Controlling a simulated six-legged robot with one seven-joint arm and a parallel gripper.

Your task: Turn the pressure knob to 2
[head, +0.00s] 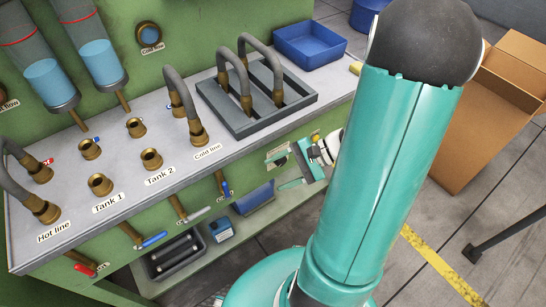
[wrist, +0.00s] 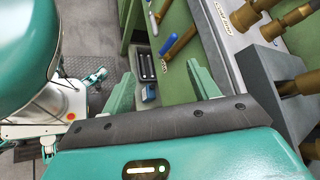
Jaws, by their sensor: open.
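I cannot make out a pressure knob or a number 2 in either view. The green machine (head: 200,20) has a grey worktop (head: 120,140) with brass fittings and labels such as "Tank 1", "Tank 2", "Cold line" and "Hot line". My gripper (head: 279,170) is beside the front right of this worktop, below its edge. In the wrist view my gripper (wrist: 162,88) has its two green fingers apart with nothing between them. It touches nothing that I can see.
A grey tray (head: 240,125) with bent pipes stands on the worktop. A blue bin (head: 310,44) sits behind it. Valve handles, one blue (head: 151,240), stick out below the front edge. A cardboard box (head: 490,110) is at right. A black bin (head: 172,257) sits on the lower shelf.

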